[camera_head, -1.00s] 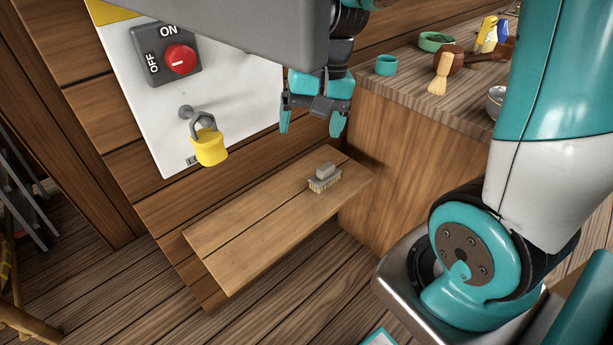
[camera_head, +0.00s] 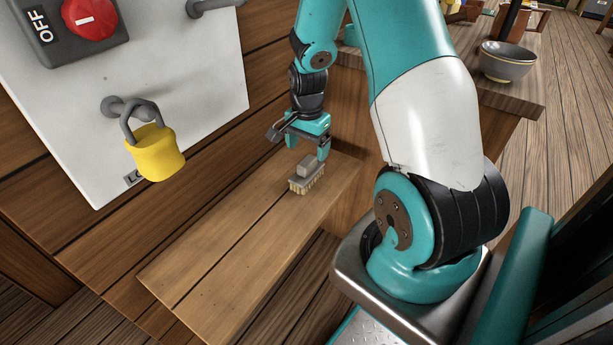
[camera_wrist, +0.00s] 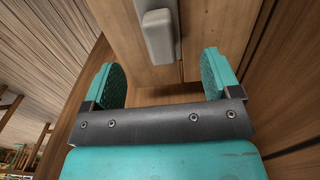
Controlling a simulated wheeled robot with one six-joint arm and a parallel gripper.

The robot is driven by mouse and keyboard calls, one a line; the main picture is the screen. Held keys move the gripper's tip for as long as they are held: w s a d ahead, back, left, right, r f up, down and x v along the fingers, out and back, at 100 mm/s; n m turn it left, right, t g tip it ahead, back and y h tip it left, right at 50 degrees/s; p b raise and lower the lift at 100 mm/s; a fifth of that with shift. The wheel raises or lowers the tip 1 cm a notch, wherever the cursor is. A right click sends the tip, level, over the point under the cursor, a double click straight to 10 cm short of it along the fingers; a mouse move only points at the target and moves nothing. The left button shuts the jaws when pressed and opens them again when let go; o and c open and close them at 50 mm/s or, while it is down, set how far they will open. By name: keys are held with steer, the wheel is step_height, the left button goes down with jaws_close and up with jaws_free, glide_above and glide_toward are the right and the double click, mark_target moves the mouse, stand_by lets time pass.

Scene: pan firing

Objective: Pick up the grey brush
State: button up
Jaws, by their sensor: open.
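The grey brush (camera_head: 305,177) lies bristles down on the wooden shelf (camera_head: 215,245), near its far right end. It has a grey block handle on top and pale bristles. In the wrist view the brush (camera_wrist: 157,30) shows at the top, ahead of the fingers and about midway between them, with its upper part cut off by the frame. My gripper (camera_head: 307,154) is open, just behind and above the brush in the head view. In the wrist view both teal fingers of my gripper (camera_wrist: 163,78) stand apart with nothing between them.
A wall panel (camera_head: 215,60) with a red switch (camera_head: 90,17) and a yellow padlock (camera_head: 155,152) is on the left. A wooden counter with a grey bowl (camera_head: 507,61) is at the back right. The near left part of the shelf is clear.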

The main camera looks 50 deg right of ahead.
mark_target(307, 170)
step_height(307, 170, down, 9)
steer(key=shift+r+b, duration=0.2)
steer(key=shift+b, duration=0.6)
steer(key=c, duration=1.1)
steer(key=shift+o, duration=0.2)
steer(key=shift+r, duration=0.15)
step_height(307, 170, up, 20)
steer(key=p, duration=0.4)
